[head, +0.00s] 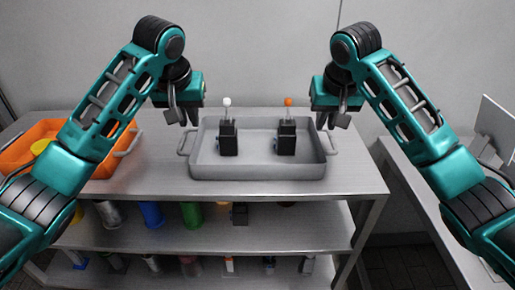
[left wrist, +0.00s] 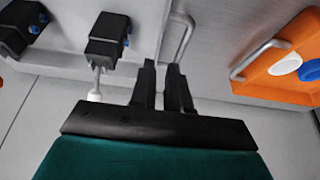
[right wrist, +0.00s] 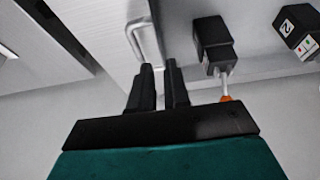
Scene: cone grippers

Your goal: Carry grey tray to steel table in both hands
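The grey tray (head: 258,172) stands level on the top of a metal shelf unit (head: 290,191). It holds two black boxes, one with a white-tipped lever (head: 228,138) and one with an orange-tipped lever (head: 287,137). My left gripper (head: 188,120) is open and empty above the tray's left handle; that handle (left wrist: 184,38) shows beyond its fingertips in the left wrist view. My right gripper (head: 332,122) is open and empty above the right handle, and that handle (right wrist: 136,40) also shows in the right wrist view. Neither gripper holds the tray.
An orange tray (head: 100,165) with items stands left of the grey tray, also in the left wrist view (left wrist: 285,65). The lower shelves hold several cups and boxes. A pale grey counter or table (head: 425,195) stands at the right; I cannot tell if it is the steel table. A wall is behind.

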